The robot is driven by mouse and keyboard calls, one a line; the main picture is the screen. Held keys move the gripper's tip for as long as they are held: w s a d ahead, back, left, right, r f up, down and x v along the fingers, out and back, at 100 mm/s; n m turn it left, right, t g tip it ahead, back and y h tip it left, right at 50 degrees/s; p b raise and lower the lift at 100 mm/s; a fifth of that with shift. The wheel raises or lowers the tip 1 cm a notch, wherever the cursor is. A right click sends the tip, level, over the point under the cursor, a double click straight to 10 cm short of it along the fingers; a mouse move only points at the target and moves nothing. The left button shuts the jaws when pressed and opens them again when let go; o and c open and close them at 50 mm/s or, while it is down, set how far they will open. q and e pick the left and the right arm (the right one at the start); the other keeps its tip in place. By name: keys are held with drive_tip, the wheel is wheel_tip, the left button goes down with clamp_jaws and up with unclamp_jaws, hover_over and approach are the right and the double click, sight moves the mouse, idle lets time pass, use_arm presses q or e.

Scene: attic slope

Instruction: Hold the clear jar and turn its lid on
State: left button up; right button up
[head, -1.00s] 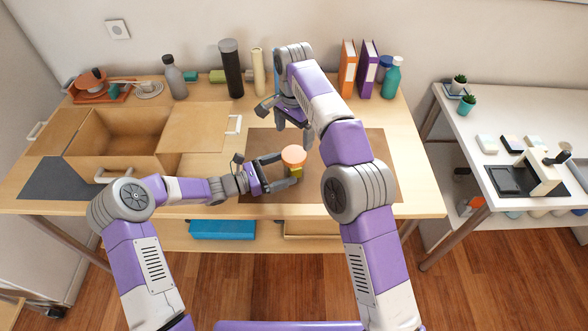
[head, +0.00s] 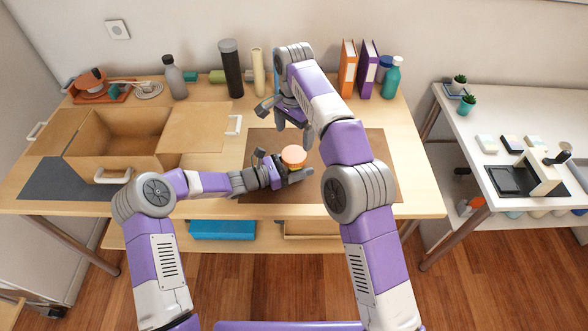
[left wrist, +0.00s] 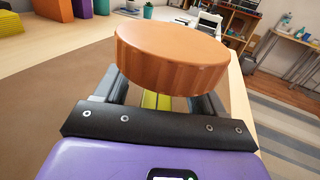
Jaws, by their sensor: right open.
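The jar (head: 294,168) stands upright on the brown mat, mostly hidden by my left gripper; a little yellow shows under its lid. The orange lid (head: 293,155) sits level on top of the jar; whether it is screwed tight cannot be seen. In the left wrist view the lid (left wrist: 172,55) fills the upper middle, with a yellow strip of the jar (left wrist: 157,101) below it. My left gripper (head: 290,172) has its fingers on both sides of the jar, below the lid; whether they touch it is unclear. My right gripper (head: 286,122) is open and empty, behind and above the lid.
The brown mat (head: 350,180) is clear to the right. An open cardboard box (head: 115,140) stands at left. Bottles, a dark cylinder (head: 231,70) and binders (head: 368,70) line the back of the desk. A white side table (head: 510,130) stands at right.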

use_arm(q)
clamp_jaws()
use_arm(e)
drive_tip(key=n, duration=0.4)
drive_tip(key=shift+n, duration=0.4)
drive_tip(key=n, duration=0.5)
drive_tip(key=shift+n, duration=0.3)
drive_tip(key=n, duration=0.8)
drive_tip(key=shift+n, duration=0.4)
drive_tip(key=n, duration=0.3)
drive_tip(key=shift+n, duration=0.4)
drive_tip(key=n, duration=0.3)
drive_tip(key=shift+n, duration=0.3)
drive_tip(key=n, duration=0.3)
drive_tip(key=shift+n, duration=0.3)
drive_tip(key=n, duration=1)
drive_tip(key=shift+n, duration=0.3)
drive_tip(key=n, duration=0.4)
